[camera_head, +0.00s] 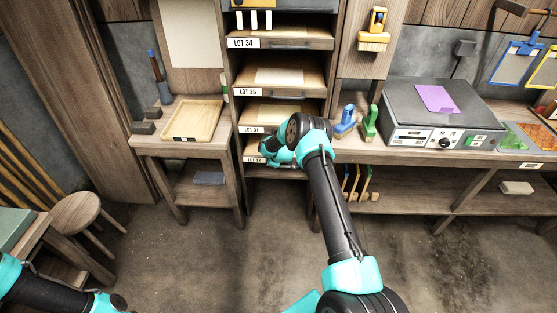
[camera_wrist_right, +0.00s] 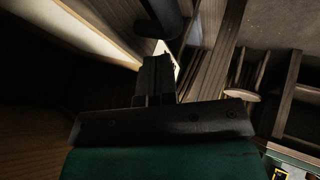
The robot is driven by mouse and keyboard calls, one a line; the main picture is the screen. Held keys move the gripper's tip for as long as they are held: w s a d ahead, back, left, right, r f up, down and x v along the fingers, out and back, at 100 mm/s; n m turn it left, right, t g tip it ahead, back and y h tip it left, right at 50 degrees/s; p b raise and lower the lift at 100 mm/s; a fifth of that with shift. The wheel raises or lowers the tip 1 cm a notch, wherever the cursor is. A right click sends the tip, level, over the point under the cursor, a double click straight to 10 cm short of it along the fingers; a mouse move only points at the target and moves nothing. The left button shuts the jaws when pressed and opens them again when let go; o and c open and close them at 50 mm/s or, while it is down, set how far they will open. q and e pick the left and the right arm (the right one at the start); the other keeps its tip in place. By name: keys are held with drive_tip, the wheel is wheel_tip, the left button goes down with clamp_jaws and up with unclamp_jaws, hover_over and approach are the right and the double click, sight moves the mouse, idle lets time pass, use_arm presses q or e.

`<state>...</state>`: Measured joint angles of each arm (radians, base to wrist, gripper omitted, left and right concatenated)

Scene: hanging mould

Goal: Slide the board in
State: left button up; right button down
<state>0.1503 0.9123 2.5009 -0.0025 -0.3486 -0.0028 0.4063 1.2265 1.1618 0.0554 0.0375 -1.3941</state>
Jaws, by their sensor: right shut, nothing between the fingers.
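In the head view, a rack (camera_head: 232,90) holds pale boards in its labelled slots. One board (camera_head: 280,77) lies in the LOT 35 slot and another (camera_head: 265,112) in the LOT 31 slot. My right arm reaches to the lowest labelled slot and hides much of its front; I cannot make out a board there. In the right wrist view, my right gripper (camera_wrist_right: 157,82) is shut and empty. A pale, lit board-like edge (camera_wrist_right: 95,32) runs along the upper left, apart from the fingers. My left arm shows at the lower left; its fingers are not visible.
A small table (camera_head: 150,142) with a wooden tray (camera_head: 193,120) stands left of the rack. A workbench (camera_head: 405,155) with a grey machine (camera_head: 440,110) and blue and green tools stands right. A stool (camera_head: 75,210) is at left. The floor in front is clear.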

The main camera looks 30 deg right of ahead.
drive_tip(key=s+f+v, duration=0.1)
drive_tip(key=v, duration=1)
drive_tip(key=shift+s+a, duration=0.25)
drive_tip(key=shift+a, duration=0.25)
drive_tip(key=s+a+f+m+g+y, duration=0.2)
drive_tip(key=s+a+m, duration=0.2)
drive_tip(key=s+a, duration=0.65)
drive_tip(key=s+a+f+m+g+y, duration=0.1)
drive_tip(key=s+a+m+g, duration=0.15)
drive_tip(key=s+a, duration=0.8)
drive_tip(key=s+a+r+m+g, duration=0.1)
drive_tip(key=s+a+m, duration=0.1)
drive_tip(key=s, duration=0.4)
drive_tip(key=s+a+m+g, duration=0.1)
drive_tip(key=s+a+m, duration=0.1)
drive_tip(key=s, duration=0.5)
drive_tip(key=shift+a+r+m+y, duration=0.3)
drive_tip(key=shift+a+r+m, duration=0.1)
drive_tip(key=shift+a, duration=0.3)
